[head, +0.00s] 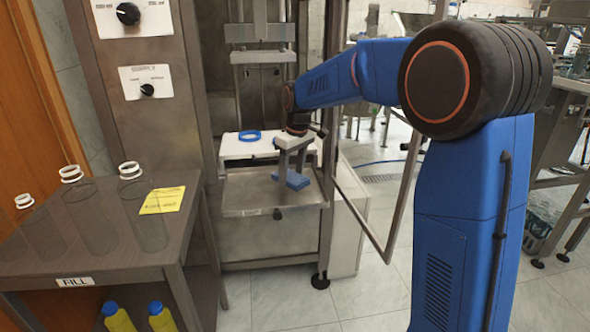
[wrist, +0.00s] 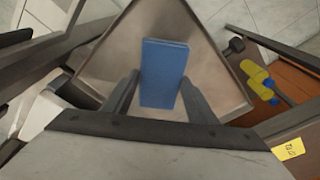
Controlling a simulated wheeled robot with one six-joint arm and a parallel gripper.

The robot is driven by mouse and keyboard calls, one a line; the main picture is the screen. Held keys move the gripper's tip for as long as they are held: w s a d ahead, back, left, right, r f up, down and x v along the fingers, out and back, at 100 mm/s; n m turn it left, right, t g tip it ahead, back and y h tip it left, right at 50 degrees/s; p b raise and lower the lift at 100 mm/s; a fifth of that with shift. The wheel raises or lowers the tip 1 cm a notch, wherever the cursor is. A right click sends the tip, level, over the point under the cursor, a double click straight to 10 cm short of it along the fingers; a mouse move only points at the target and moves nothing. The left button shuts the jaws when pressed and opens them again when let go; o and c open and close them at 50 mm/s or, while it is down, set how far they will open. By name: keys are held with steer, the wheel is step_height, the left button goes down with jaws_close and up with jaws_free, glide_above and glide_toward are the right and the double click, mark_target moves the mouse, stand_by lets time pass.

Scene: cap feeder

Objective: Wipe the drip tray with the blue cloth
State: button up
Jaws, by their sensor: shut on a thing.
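The blue cloth (head: 291,180) is a small folded block held low over the metal drip tray (head: 245,195). My gripper (head: 291,172) points down and is shut on the cloth. In the wrist view the cloth (wrist: 163,75) lies between the two fingers (wrist: 162,98), with the tray (wrist: 215,85) beneath it. I cannot tell whether the cloth touches the tray surface. Most of the tray is bare, with faint brownish smudges in the wrist view.
A blue ring (head: 249,135) sits on the white shelf behind the tray. A side table (head: 95,255) at left holds clear bottles with white necks and a yellow note (head: 162,200). Yellow bottles (head: 118,318) stand below it. An open door frame (head: 385,215) stands right of the machine.

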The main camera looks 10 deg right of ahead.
steer(key=shift+r, duration=1.95)
